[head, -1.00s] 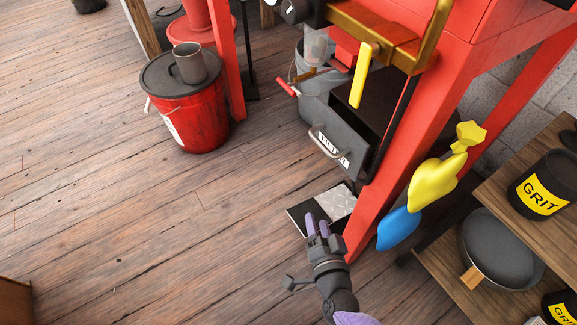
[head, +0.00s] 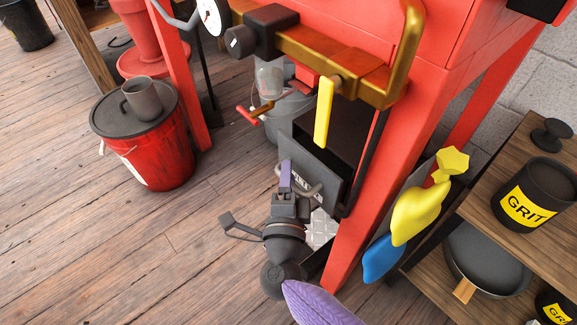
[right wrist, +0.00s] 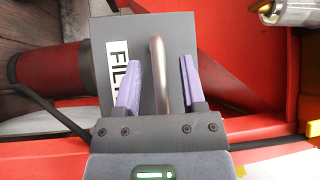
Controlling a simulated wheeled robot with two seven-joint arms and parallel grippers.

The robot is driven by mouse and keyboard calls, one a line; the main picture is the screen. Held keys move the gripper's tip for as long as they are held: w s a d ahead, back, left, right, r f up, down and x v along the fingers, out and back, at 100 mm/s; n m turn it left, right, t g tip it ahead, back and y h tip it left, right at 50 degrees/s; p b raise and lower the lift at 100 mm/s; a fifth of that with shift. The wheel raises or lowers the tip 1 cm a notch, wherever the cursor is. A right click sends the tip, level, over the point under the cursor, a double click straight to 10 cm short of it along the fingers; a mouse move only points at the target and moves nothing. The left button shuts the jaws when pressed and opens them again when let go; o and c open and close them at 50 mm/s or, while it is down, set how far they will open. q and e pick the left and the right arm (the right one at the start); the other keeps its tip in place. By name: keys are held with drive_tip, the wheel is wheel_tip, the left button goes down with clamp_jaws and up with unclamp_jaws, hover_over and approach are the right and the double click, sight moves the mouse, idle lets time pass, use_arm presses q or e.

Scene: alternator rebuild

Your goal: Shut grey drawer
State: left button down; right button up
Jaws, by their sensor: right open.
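The grey drawer (head: 308,158) with a labelled front and a bar handle (head: 318,190) stands out from under the red frame in the head view, its dark top and inside showing. My right gripper (head: 287,178) is in front of it, open, covering part of the front and label. In the right wrist view the drawer's front (right wrist: 178,28) lies ahead, and its handle (right wrist: 159,92) runs between the two purple fingers (right wrist: 160,65). There is a gap on either side of the handle in that picture; I see no grip on it. My left gripper is out of view.
Red frame legs (head: 365,200) stand right of the drawer. A yellow lever (head: 324,112) hangs above it. A grey bucket (head: 285,110) is behind it. A lidded red bucket (head: 150,150) stands left. Wooden shelves (head: 480,225) are at right.

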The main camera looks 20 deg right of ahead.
drive_tip(key=shift+s, duration=0.1)
clamp_jaws()
idle(1.2)
